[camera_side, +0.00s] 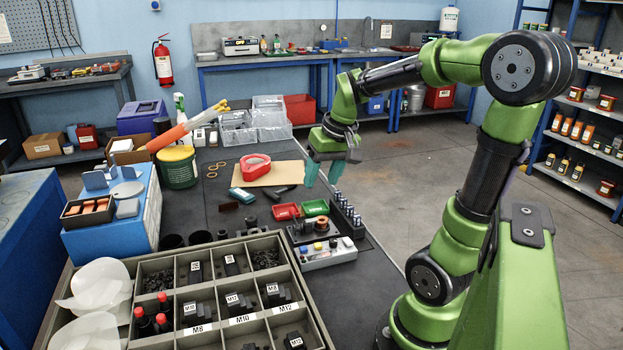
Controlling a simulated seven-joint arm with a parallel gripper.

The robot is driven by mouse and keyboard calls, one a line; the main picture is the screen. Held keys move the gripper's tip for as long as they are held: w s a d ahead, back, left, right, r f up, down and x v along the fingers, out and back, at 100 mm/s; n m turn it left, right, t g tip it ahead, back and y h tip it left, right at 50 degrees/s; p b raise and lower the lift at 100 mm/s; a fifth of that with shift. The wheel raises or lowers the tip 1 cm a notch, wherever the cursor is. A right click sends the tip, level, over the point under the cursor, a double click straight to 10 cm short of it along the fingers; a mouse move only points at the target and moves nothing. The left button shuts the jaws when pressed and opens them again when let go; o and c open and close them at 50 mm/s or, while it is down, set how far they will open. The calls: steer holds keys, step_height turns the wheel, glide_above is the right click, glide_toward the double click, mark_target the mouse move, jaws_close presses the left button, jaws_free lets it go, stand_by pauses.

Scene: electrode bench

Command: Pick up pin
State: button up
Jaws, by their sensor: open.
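My gripper (322,173) hangs above the right edge of the dark bench (225,218), its two teal fingers pointing down and spread apart. Nothing shows between them. Below and slightly right of it, a dark rack (352,231) holds a row of small upright pins (347,211) with pale metallic tops. The gripper appears apart from the rack, with its fingertips above it. I cannot tell which of these is the task's pin.
A red tray (285,211) and a green tray (315,207) lie left of the rack. A control box with coloured buttons (328,254) and a compartment tray (251,332) with labelled black parts stand nearer. A red clamp-like piece (256,166) lies behind.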

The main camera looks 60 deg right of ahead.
steer(key=g, duration=0.2)
glide_above(357, 216)
steer(key=w+a, duration=0.1)
steer(key=a, duration=0.2)
steer(key=f, duration=0.2)
steer(key=s+d+n+g, duration=0.1)
steer(key=s+d+n, duration=0.1)
steer(key=d+n, duration=0.15)
steer(key=shift+n, duration=0.45)
steer(key=f, duration=1)
steer(key=w+f, duration=0.1)
steer(key=f, duration=0.4)
steer(key=shift+a+f, duration=0.25)
steer(key=shift+f, duration=0.15)
jaws_close()
